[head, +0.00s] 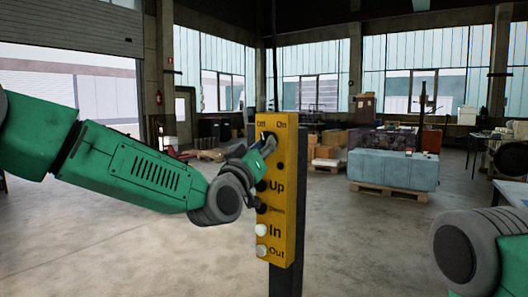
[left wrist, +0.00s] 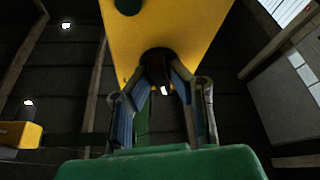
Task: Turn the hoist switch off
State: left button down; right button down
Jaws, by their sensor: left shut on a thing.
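The yellow hoist control box (head: 291,185) hangs upright in the middle of the head view, with Off and On labels at its top. My left gripper (head: 263,148) is at its upper part, just below those labels. In the left wrist view my left gripper (left wrist: 162,88) is shut on the dark hoist switch (left wrist: 157,62), with a finger on each side of it. The fingers hide much of the switch in the head view, so I cannot tell which way it points. My right gripper is out of view; only part of my right arm shows at lower right.
Below the switch the box carries a column of buttons labelled Up, Down, In and Out, with a white In button (head: 261,230). A dark post (head: 305,150) stands right behind the box. A grey-blue block (head: 393,169) on a pallet lies further back; open floor lies between.

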pick_arm(q)
jog(key=n+y, duration=0.1)
jog(key=n, duration=0.2)
jog(key=n+y, duration=0.2)
jog(key=n, duration=0.1)
jog(key=shift+s+d+n, duration=0.1)
jog(key=shift+n, duration=0.2)
jog(key=shift+n+y, duration=0.3)
jog(key=c, duration=1.5)
grip_release()
jog(key=shift+c, duration=0.2)
jog(key=v, duration=1.1)
jog(key=shift+s+f, duration=0.25)
jog(key=shift+s, duration=0.05)
